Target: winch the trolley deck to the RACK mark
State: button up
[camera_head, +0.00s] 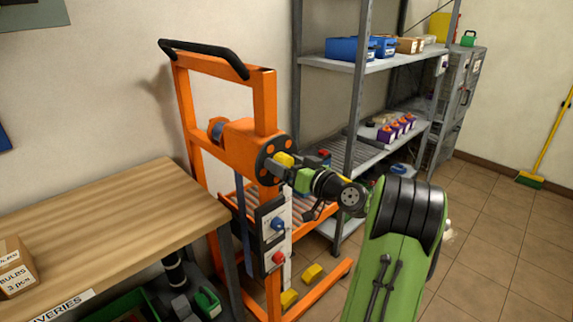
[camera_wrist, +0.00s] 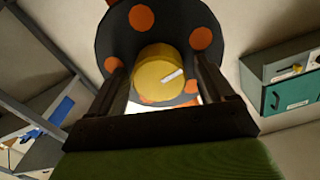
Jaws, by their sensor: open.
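The orange trolley (camera_head: 184,105) stands beside the bench, with a winch housing (camera_head: 238,140) on its mast. A black disc with orange spots (camera_wrist: 115,35) faces my gripper and carries a yellow knob (camera_wrist: 158,72) with a white line; the knob also shows in the head view (camera_head: 284,159). My gripper (camera_wrist: 160,68) is open, its dark fingers on either side of the knob; contact cannot be told. The orange deck (camera_head: 232,197) with rollers sits low on the trolley, partly hidden by the mast. Plates with a blue knob (camera_head: 277,224) and a red knob (camera_head: 278,258) hang below the winch. No RACK mark is readable.
A wooden bench (camera_head: 110,225) with a bulb box (camera_head: 15,272) stands at left. A grey shelf rack (camera_head: 356,110) behind the trolley holds blue bins (camera_head: 355,48) and purple batteries (camera_head: 397,128). A broom (camera_head: 545,150) leans at far right.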

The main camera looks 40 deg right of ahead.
jog(key=c, duration=1)
jog(key=shift+o, duration=0.2)
jog(key=m+p, duration=0.1)
jog(key=m, duration=0.2)
jog(key=shift+m, duration=0.4)
jog(key=o, duration=1)
jog(key=shift+c, duration=0.2)
jog(key=s, duration=1.5)
jog(key=shift+s+d, duration=0.3)
jog(key=shift+s, duration=0.1)
